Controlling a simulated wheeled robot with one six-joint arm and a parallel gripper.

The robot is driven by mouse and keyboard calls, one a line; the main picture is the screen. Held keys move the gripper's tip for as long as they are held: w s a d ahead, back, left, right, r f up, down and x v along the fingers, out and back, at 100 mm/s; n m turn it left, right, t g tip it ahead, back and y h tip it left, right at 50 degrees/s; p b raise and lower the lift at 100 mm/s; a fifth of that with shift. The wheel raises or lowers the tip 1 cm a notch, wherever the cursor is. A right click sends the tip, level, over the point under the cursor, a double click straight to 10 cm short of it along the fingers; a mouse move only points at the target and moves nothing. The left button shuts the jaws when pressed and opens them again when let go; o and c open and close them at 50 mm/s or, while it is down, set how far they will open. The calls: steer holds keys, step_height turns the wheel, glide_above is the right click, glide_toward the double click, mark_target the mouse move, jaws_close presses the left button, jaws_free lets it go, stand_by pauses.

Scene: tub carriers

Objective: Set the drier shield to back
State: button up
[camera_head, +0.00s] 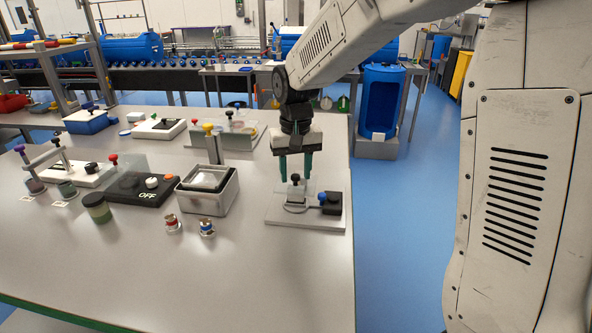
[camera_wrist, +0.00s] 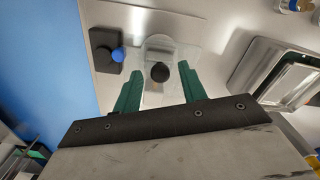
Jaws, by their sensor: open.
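A small device with a pale base plate (camera_head: 285,213) stands near the right edge of the table. It carries a clear shield (camera_wrist: 152,97) with a black knob (camera_head: 295,178), and a dark block (camera_head: 334,209) with a blue knob (camera_head: 322,197) at its right. My gripper (camera_head: 296,176) points down over it with its green fingers apart. In the wrist view the black knob (camera_wrist: 160,72) lies between the fingers, with a gap on each side. The blue knob (camera_wrist: 117,55) is outside them. The shield's clear edges are hard to make out.
An open metal tub (camera_head: 207,198) stands left of the device, with two small fittings (camera_head: 207,228) in front. A dark box marked OFF (camera_head: 140,188) and several other knobbed devices stand farther left. The front of the table is clear. Blue floor (camera_head: 400,220) lies to the right.

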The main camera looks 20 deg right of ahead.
steer(key=shift+c, duration=0.3)
jaws_close()
steer(key=w+d, duration=0.1)
steer(key=w, duration=0.2)
steer(key=w+d, duration=0.3)
steer(key=w, duration=0.2)
steer(key=shift+w+d, duration=0.3)
steer(key=shift+d, duration=0.05)
steer(key=shift+o, duration=0.3)
jaws_free()
steer(key=shift+d, duration=0.1)
step_height(320, 180, up, 8)
